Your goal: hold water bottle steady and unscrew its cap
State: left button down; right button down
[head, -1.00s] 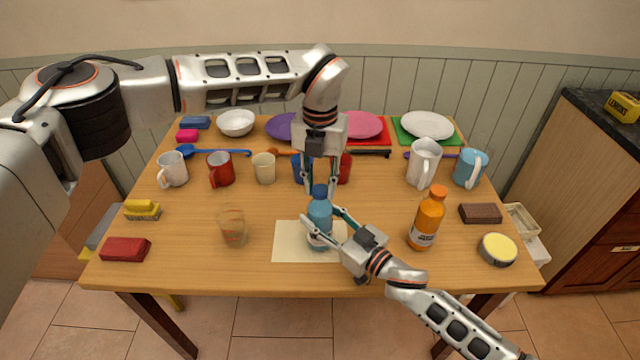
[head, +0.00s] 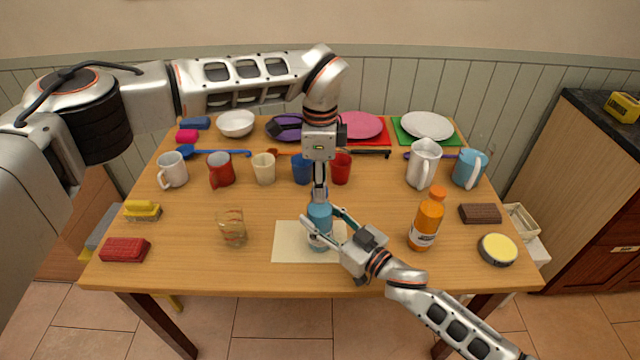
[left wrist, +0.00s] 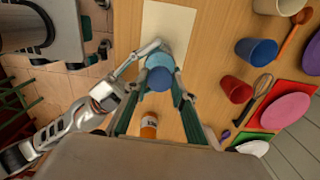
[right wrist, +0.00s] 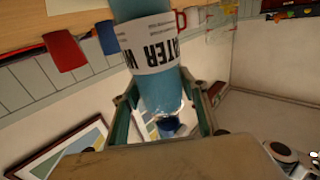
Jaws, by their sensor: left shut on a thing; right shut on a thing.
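The blue water bottle (head: 320,222) stands upright on a cream mat (head: 285,243) near the table's front edge. My right gripper (head: 319,218) comes from the front right and is shut around the bottle's body; its label shows in the right wrist view (right wrist: 150,42). My left gripper (head: 320,192) points straight down from above and is shut on the dark blue cap (left wrist: 160,78), which lies between its fingers in the left wrist view. In the head view the fingers mostly hide the cap. I cannot tell how far the cap is turned.
An orange bottle (head: 427,220) stands to the right, near my right arm. A clear glass (head: 232,228) stands to the left. Blue (head: 302,169) and red (head: 341,168) cups stand behind the bottle. Bare table lies between the glass and the mat.

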pick_arm(q)
jog(key=shift+n, duration=0.4)
jog(key=shift+r, duration=0.25)
jog(key=shift+r, duration=0.9)
jog(key=shift+r, duration=2)
pick_arm(e)
jog(key=c, duration=1.1)
grip_release()
